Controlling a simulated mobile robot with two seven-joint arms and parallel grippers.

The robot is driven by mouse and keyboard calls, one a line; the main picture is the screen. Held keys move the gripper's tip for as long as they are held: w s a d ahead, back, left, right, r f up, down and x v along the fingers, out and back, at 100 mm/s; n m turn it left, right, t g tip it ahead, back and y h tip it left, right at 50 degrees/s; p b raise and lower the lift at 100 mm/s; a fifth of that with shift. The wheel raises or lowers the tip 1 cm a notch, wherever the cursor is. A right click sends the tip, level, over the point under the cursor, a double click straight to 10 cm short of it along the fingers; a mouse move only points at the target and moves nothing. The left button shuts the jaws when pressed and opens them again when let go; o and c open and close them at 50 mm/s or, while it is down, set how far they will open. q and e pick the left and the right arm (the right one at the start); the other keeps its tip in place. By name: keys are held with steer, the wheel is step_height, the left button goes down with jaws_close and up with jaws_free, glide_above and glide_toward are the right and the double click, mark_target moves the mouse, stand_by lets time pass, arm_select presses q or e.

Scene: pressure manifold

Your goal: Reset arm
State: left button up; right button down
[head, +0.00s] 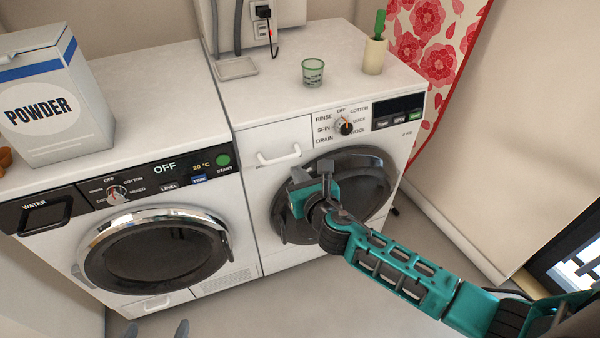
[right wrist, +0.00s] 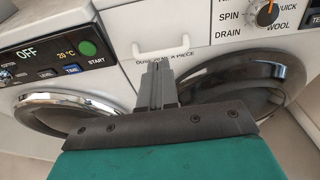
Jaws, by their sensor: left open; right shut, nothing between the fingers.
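My right gripper (head: 299,176) is in front of the right washing machine (head: 290,150), close to the left part of its round dark door (head: 365,175). In the right wrist view its fingers (right wrist: 158,72) are together and empty, just below the white drawer handle (right wrist: 161,52); I cannot tell whether they touch the machine. My teal right arm reaches in from the lower right. My left gripper (head: 157,331) shows only as two grey fingertips at the bottom edge, apart and empty, below the left machine (head: 215,235). The rest of my left arm is out of view.
Both machine doors look shut. A powder box (head: 50,95) stands on the left machine. A green-tinted cup (head: 313,72) and a beige holder with a green-handled item (head: 375,55) stand on the right machine. The floor (head: 330,305) in front is clear.

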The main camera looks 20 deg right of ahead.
steer(key=s+f+m+g, duration=0.2)
steer(key=s+m, duration=0.8)
steer(key=m, duration=0.7)
steer(key=s+f+m+g+y, duration=0.1)
steer(key=s+f+m, duration=0.4)
steer(key=s+m, duration=0.6)
steer(key=d+m+g, duration=0.1)
steer(key=m, duration=0.4)
steer(key=shift+s+f+m, duration=0.2)
steer(key=shift+f+m, duration=0.1)
steer(key=shift+m, duration=0.1)
